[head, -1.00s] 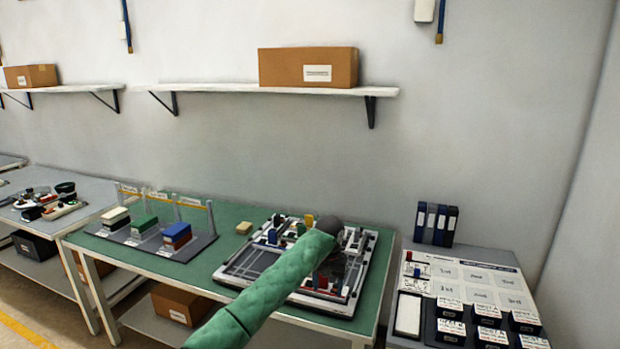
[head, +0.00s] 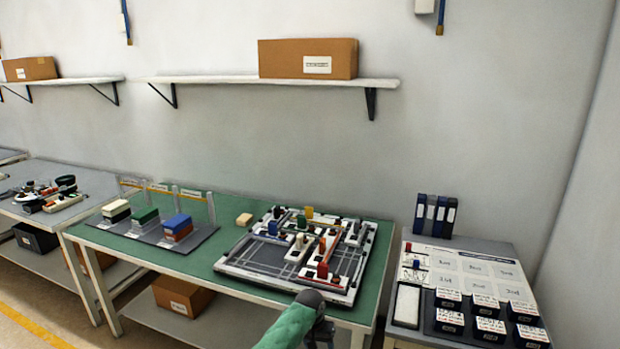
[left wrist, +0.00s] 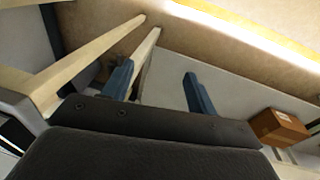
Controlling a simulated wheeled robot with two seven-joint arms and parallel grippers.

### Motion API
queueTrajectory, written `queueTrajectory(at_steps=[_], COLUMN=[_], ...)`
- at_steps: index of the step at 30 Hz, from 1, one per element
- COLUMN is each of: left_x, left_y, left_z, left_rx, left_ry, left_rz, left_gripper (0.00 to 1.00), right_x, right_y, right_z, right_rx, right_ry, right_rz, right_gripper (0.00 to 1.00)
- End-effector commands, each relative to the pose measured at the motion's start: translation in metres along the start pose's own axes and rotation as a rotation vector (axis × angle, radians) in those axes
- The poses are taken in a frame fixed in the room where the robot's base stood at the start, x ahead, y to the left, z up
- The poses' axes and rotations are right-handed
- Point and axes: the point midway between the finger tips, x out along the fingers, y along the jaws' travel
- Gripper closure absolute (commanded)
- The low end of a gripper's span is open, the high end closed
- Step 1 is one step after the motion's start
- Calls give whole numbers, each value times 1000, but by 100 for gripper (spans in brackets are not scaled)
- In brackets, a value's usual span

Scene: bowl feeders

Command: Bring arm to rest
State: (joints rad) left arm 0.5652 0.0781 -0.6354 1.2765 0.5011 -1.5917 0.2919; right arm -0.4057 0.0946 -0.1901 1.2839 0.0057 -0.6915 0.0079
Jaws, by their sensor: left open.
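In the head view, my left arm, in a green sleeve, comes in from the bottom edge. Its dark wrist end (head: 312,303) is at the front edge of the green-topped table (head: 235,268); the fingers are not clear there. In the left wrist view, my left gripper (left wrist: 160,82) shows two blue fingers set apart with nothing between them. Beyond them are pale table legs, a grey surface and a brown floor. My right gripper is in neither view.
A board with colored blocks (head: 229,267) lies on the green table, beside a grey tray (head: 200,240) of stacked blocks. A side table (head: 405,345) with labeled boxes stands at right. A cardboard box (left wrist: 280,130) shows in the left wrist view. A shelf (head: 210,80) hangs above.

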Motion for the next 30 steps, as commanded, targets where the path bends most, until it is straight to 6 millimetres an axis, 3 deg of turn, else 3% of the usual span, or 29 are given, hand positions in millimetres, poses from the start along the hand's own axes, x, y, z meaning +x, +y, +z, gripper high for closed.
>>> queueTrajectory(at_steps=[3,11,15,23,30], left_x=[49,141,186,260,315], left_y=[-8,-29,-40,-62,-82], left_z=[34,113,162,266,376], left_rx=[-19,-58,-77,-106,-120], left_ry=[11,47,62,85,96], left_rz=[21,39,38,14,-27], left_gripper=[42,42,42,42,42], right_x=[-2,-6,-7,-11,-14], right_y=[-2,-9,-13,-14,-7], right_z=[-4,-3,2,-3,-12], right_rx=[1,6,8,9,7], right_ry=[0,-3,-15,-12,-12], right_rz=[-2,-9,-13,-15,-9], right_gripper=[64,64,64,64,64])
